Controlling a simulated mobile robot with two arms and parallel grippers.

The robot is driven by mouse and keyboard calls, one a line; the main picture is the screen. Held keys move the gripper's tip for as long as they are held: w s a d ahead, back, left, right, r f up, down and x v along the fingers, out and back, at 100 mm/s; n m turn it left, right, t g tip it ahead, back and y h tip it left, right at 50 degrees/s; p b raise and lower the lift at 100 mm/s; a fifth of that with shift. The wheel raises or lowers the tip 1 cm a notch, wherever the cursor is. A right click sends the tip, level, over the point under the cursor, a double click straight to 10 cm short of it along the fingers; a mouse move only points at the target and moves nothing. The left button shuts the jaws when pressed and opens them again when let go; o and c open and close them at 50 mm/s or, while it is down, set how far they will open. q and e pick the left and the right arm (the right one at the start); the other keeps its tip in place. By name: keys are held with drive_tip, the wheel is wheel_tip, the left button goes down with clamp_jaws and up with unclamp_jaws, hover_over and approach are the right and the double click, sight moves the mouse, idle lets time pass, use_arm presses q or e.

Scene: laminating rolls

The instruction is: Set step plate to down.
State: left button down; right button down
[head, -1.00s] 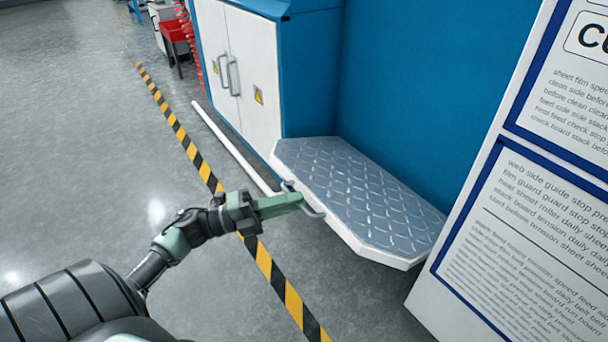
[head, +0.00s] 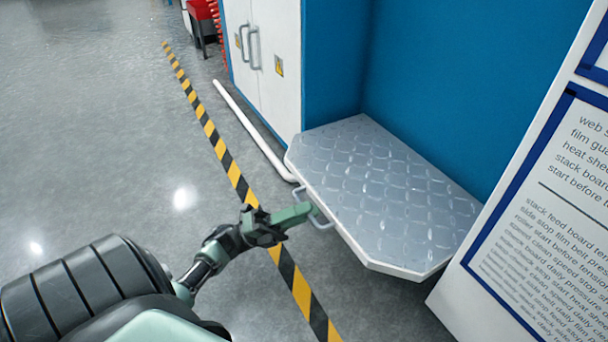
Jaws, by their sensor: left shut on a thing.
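The step plate (head: 385,190) is a grey diamond-tread plate with a white edge, sticking out flat from the blue machine front. A small grey bar handle (head: 322,222) sits on its near left edge. My left gripper (head: 311,211) is shut on this handle, its green fingers partly hiding it. My right gripper is not in view.
A white cabinet (head: 262,60) with bar handles stands behind the plate. A sign board (head: 535,200) with printed text stands close on the right. A white pipe (head: 250,130) and a yellow-black floor stripe (head: 215,140) run along the floor. Open grey floor lies left.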

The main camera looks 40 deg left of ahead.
use_arm(q)
wheel_tip(320, 180, down, 2)
drive_tip(key=shift+d+f+n+y, duration=0.15)
drive_tip(key=shift+f+n+y, duration=0.05)
drive_tip(key=shift+n+y, duration=0.25)
drive_tip(key=c, duration=1.5)
unclamp_jaws()
drive_tip(key=shift+f, duration=0.1)
drive_tip(key=shift+s+a, duration=0.1)
drive_tip(key=shift+a, duration=0.15)
drive_tip(key=p+v, duration=0.1)
drive_tip(key=v, duration=0.6)
drive_tip(key=shift+s+p, duration=0.1)
drive_tip(key=shift+p, duration=0.2)
